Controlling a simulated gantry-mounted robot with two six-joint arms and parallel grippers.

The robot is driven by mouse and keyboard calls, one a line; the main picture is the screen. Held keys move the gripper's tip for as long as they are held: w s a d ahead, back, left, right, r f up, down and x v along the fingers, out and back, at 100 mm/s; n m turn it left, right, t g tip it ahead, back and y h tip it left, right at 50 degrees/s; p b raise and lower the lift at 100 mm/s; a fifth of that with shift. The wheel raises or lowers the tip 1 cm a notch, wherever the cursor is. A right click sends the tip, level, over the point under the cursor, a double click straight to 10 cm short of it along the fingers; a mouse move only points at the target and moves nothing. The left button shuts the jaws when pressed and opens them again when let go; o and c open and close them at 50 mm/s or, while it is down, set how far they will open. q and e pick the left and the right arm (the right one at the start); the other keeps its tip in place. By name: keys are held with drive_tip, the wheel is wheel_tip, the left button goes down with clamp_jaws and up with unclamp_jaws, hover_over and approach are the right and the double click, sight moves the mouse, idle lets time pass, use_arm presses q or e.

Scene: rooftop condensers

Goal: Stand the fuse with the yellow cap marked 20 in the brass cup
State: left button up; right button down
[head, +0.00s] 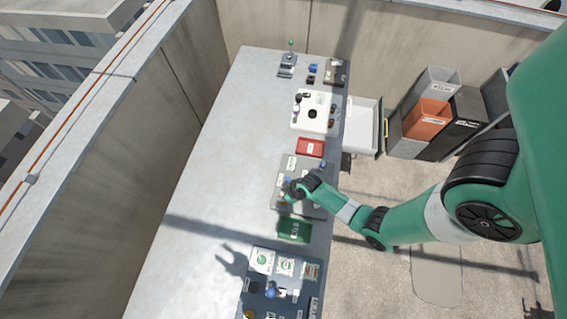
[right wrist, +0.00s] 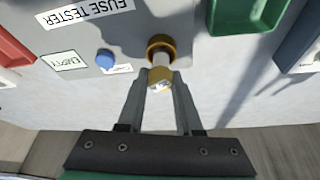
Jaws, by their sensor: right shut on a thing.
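My right gripper (right wrist: 160,76) is shut on a fuse (right wrist: 160,64) with a pale body and a yellow cap at the near end. A mark shows on the cap, but I cannot read it. The brass cup (right wrist: 160,41) shows as a ring at the fuse's far end, on the grey fuse tester (right wrist: 205,45). The fuse lines up with the cup; how far inside it sits, I cannot tell. In the head view my right gripper (head: 288,192) is over the left side of the tester (head: 308,172), hiding the fuse and cup. My left gripper is not in view.
A red tray (head: 310,148) and a green tray (head: 295,230) flank the tester. A dark rack (head: 256,303) stands at the front. The table's left side is clear.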

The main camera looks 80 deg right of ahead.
drive_tip(key=shift+f+b, duration=0.55)
drive_tip(key=shift+f, duration=0.1)
drive_tip(key=c, duration=0.5)
unclamp_jaws()
drive_tip(key=d+p+v, duration=0.1)
drive_tip(key=p+v, duration=0.8)
drive_tip(key=v, duration=0.2)
drive_tip(key=shift+a+r, duration=0.3)
drive_tip(key=shift+a, duration=0.2)
drive_tip(key=shift+s, duration=0.1)
